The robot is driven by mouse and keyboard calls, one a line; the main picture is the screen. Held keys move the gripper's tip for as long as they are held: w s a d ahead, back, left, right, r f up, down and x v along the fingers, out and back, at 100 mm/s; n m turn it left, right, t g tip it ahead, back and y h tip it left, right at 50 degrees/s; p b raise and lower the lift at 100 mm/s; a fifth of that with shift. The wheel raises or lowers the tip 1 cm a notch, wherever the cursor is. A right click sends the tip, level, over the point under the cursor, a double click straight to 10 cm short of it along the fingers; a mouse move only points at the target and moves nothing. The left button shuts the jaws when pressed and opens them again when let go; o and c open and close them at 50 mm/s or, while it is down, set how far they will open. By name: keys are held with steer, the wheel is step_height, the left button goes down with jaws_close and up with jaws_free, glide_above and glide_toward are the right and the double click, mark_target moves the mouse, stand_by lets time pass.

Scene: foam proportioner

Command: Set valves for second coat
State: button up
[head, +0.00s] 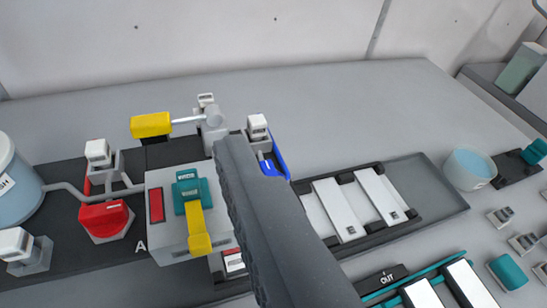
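A grey proportioner block (166,236) stands at the left centre, with the letter A beside it. On its top is a teal selector (186,190) with a yellow lever (199,230) pointing to the front. A red knob (104,217) sits left of the block, on the pipe side. A yellow-handled valve (151,124) stands behind the block, its handle pointing left. A blue handle (277,152) shows partly behind my gripper. My gripper (232,150) is a dark grey shape reaching over the block's right side; its fingers cannot be told apart, and it hides part of the block.
A tank of blue liquid (14,185) stands at the left edge. A dark tray with white panels (340,208) lies right of centre, with an OUT rack (381,279) in front. A cup (469,168) stands at the right. The back of the bench is clear.

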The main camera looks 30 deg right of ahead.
steer(key=w+d+r+n+g+p, duration=0.1)
steer(key=w+n+g+p, duration=0.25)
steer(key=w+p, duration=0.4)
steer(key=n+g+p, duration=1.2)
steer(key=n+p, duration=0.2)
steer(key=p, duration=1.4)
glide_above(272, 172)
step_height(272, 172, down, 6)
steer(key=r, duration=0.1)
step_height(272, 172, down, 14)
steer(key=p, duration=0.3)
steer(key=shift+f, duration=0.2)
steer(key=shift+a, duration=0.1)
steer(key=c, duration=1)
